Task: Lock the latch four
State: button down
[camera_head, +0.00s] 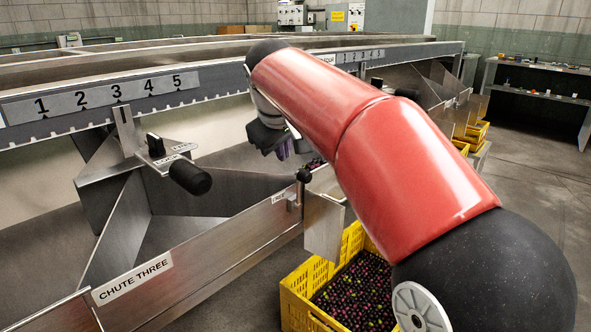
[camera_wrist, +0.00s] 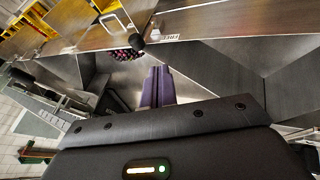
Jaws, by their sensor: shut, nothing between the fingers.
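My gripper (camera_head: 283,150) is at the far side of my red arm, above the metal chutes. Its purple fingers (camera_wrist: 158,88) are shut with nothing between them, pointing toward the chute wall in the wrist view. A black ball knob (camera_head: 303,175) stands on the chute wall beside a small white label (camera_head: 279,196); the knob also shows in the wrist view (camera_wrist: 137,40), apart from the fingertips. A divider with a black lever (camera_head: 155,145) and a thick black handle (camera_head: 190,177) stands left of my gripper.
A numbered scale (camera_head: 117,92) runs along the beam at the left. The sign CHUTE THREE (camera_head: 132,279) is on the front wall. A yellow crate (camera_head: 297,290) of dark berries stands below. My arm hides part of the chutes at the right.

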jog(key=w+d+r+x, duration=0.1)
jog(key=d+x, duration=0.1)
jog(key=x, duration=1)
jog(key=shift+w+d+f+b, duration=0.2)
jog(key=shift+w+d+b, duration=0.1)
jog(key=shift+b, duration=0.1)
jog(key=shift+r, duration=0.1)
